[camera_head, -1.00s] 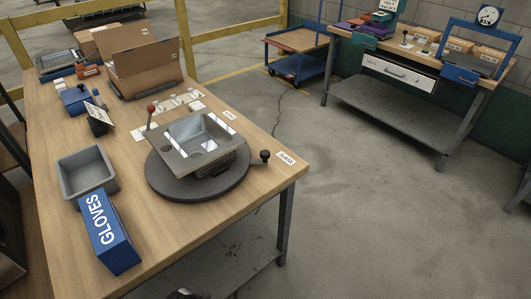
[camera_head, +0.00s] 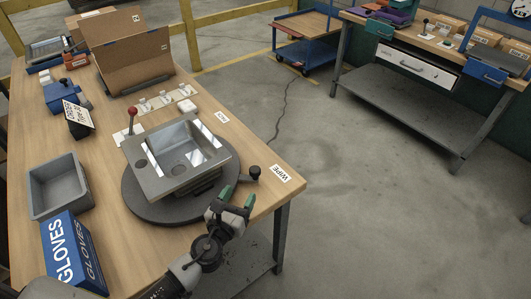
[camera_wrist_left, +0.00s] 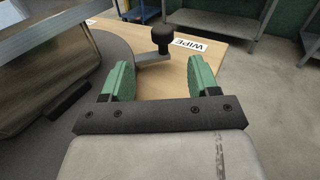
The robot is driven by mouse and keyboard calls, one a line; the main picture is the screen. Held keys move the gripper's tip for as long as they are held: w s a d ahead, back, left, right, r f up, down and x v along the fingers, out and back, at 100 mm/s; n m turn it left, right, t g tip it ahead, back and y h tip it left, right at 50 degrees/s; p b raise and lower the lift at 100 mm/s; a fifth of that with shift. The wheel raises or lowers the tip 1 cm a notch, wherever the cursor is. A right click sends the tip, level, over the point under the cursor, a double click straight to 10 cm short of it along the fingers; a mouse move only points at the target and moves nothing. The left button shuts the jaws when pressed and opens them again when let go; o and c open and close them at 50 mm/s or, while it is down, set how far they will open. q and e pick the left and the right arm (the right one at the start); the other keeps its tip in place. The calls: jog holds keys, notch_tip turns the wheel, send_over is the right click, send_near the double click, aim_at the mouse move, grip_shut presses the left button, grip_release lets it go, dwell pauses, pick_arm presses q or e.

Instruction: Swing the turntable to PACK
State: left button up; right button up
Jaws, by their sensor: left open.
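The round dark turntable (camera_head: 140,205) sits on the wooden workbench and carries a grey metal sink unit (camera_head: 165,180). A short arm with a black knob (camera_head: 254,172) sticks out from its right side, near the "WIPE" label (camera_head: 280,174). A second label (camera_head: 222,117), too small to read surely, lies further back at the bench edge. My left gripper (camera_head: 236,194) is open and empty, just short of the knob. In the left wrist view the knob (camera_wrist_left: 162,38) stands ahead, beyond and between the green fingers, apart from them. My right gripper is not seen.
A red-topped lever (camera_head: 132,112) stands behind the sink unit. A grey bin (camera_head: 60,185) and a blue GLOVES box (camera_head: 72,255) stand left of the turntable. Cardboard boxes (camera_head: 130,55) stand at the back. The floor right of the bench is clear.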

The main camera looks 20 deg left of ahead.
aim_at(253, 174)
pick_arm(q)
jog(key=shift+w+d+m, duration=0.15)
jog(key=shift+w+m, duration=0.15)
jog(key=shift+w+r, duration=0.4)
jog(key=shift+w, duration=0.15)
jog(key=w, duration=0.3)
jog(key=shift+d, duration=0.3)
jog(key=w, duration=0.3)
jog(key=shift+w+d+f, duration=0.1)
jog(key=shift+d+f, duration=0.15)
jog(key=shift+w, duration=0.8)
jog(key=shift+w+d, duration=0.1)
jog(key=shift+w, duration=0.15)
jog(key=c, duration=0.4)
grip_shut()
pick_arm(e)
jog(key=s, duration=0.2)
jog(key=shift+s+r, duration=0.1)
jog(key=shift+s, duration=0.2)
